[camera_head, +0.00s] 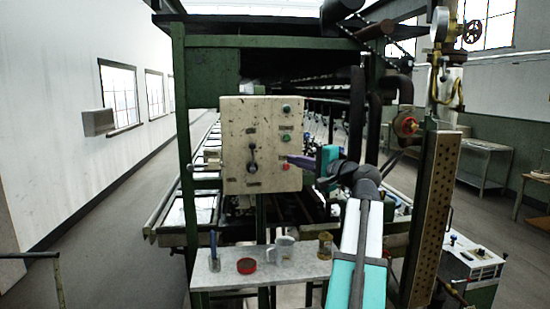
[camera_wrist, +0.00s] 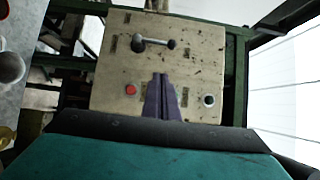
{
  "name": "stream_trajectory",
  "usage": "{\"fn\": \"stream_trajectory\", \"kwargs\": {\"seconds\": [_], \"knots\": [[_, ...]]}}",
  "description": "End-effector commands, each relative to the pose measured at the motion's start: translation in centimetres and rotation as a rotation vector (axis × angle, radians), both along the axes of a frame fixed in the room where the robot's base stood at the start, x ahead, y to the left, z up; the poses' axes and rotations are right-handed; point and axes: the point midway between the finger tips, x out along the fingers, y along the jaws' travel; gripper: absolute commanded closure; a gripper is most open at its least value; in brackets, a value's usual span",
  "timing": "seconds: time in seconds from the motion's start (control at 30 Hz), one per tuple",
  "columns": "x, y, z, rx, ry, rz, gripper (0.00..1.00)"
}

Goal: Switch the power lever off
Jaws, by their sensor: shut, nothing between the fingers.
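The power lever (camera_head: 252,158) is a dark lever with a round knob on the front of a worn cream control box (camera_head: 235,120). In the head view its knob hangs at the lower end. In the wrist view the lever (camera_wrist: 155,42) lies sideways, knob to the left, beyond my fingertips. My gripper (camera_head: 289,159) is at the right side of the box front, its purple fingers together and empty. In the wrist view the fingertips (camera_wrist: 163,77) point toward the lever, apart from it, between the red button (camera_wrist: 131,89) and the green button (camera_wrist: 209,100).
A shelf (camera_head: 220,280) below the box holds a red dish (camera_head: 246,266), a pale mug (camera_head: 285,246) and a jar (camera_head: 325,244). A green frame post (camera_head: 186,150) stands left of the box. A perforated post (camera_head: 436,210) stands right of my arm.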

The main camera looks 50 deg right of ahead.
Motion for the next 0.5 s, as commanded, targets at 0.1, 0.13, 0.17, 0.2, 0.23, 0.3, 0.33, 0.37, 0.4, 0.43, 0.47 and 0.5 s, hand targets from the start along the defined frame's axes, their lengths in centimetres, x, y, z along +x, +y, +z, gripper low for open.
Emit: {"fn": "stream_trajectory", "kwargs": {"seconds": [0.1,0.13,0.17,0.2,0.23,0.3,0.33,0.37,0.4,0.43,0.47,0.5], "knots": [[0.6,-0.1,0.1,0.000,0.001,0.000,1.00],[0.8,-0.1,0.1,0.001,0.001,0.001,1.00],[1.1,-0.2,0.1,0.001,0.001,0.001,1.00],[1.5,-0.2,0.1,0.001,0.001,0.002,1.00],[1.8,-0.2,0.1,0.001,0.002,0.002,1.00],[2.6,-0.3,0.1,0.001,0.001,0.002,1.00],[3.0,-0.4,0.2,0.001,0.001,0.002,1.00],[3.4,-0.4,0.2,0.002,0.001,0.002,1.00],[4.0,-0.5,0.2,0.001,0.001,0.003,1.00],[4.5,-0.5,0.2,0.001,0.001,0.003,1.00],[4.9,-0.6,0.2,0.001,0.000,0.002,1.00],[5.4,-0.7,0.2,0.001,0.001,0.002,1.00]]}}
